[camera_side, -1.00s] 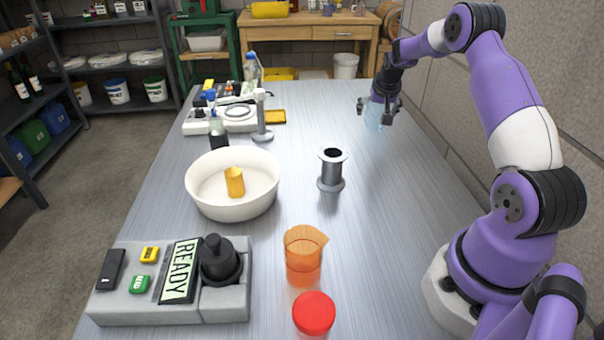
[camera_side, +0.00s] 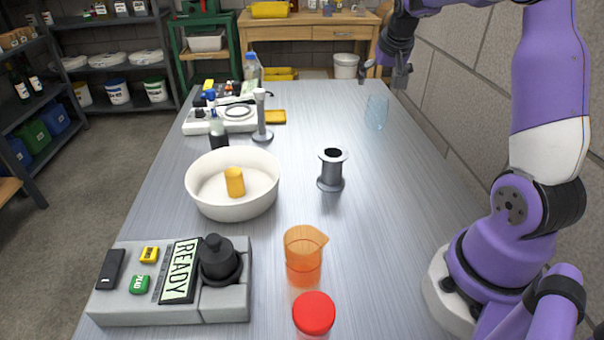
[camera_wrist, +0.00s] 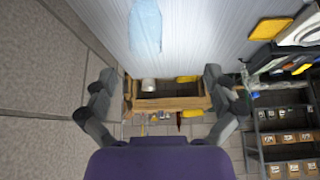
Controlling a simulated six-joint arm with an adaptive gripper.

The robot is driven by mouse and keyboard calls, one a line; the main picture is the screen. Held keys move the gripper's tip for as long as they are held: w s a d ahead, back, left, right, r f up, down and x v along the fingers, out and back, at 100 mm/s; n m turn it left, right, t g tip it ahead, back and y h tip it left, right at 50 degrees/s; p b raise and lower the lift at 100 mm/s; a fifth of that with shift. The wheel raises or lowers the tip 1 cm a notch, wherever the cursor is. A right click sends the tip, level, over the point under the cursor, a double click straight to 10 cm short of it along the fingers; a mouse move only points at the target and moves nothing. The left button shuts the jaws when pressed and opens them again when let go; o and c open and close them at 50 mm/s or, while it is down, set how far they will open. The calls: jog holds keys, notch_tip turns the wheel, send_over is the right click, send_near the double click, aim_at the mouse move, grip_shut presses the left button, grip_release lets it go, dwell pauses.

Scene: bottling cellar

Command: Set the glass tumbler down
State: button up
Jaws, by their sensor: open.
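The glass tumbler (camera_side: 377,112) is pale blue and see-through. It stands upright on the metal table (camera_side: 300,120), toward the far right side. It also shows in the wrist view (camera_wrist: 146,26), near the top edge. My gripper (camera_side: 382,72) is above the tumbler and apart from it, near the table's far end. In the wrist view its two fingers (camera_wrist: 168,104) are spread wide with nothing between them.
A grey spool-shaped stand (camera_side: 331,170) is mid-table, with a white bowl (camera_side: 205,200) holding a yellow piece to its left. An orange beaker (camera_side: 303,258) and red-lidded jar (camera_side: 314,312) are in front. A wall runs along the right. The table around the tumbler is clear.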

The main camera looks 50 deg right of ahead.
jog(key=s+a+r+n+t+y, duration=0.1)
jog(key=a+r+n, duration=0.25)
jog(key=a, duration=0.75)
jog(key=s+a+n+y, duration=0.1)
jog(key=s+a+n, duration=0.2)
jog(key=s+a, duration=0.3)
jog(key=s+a+f+n+y, duration=0.1)
jog(key=s+a+n+y, duration=0.1)
jog(key=s+a, duration=0.4)
jog(key=a+n, duration=0.1)
jog(key=a, duration=0.3)
jog(key=shift+a+t, duration=0.3)
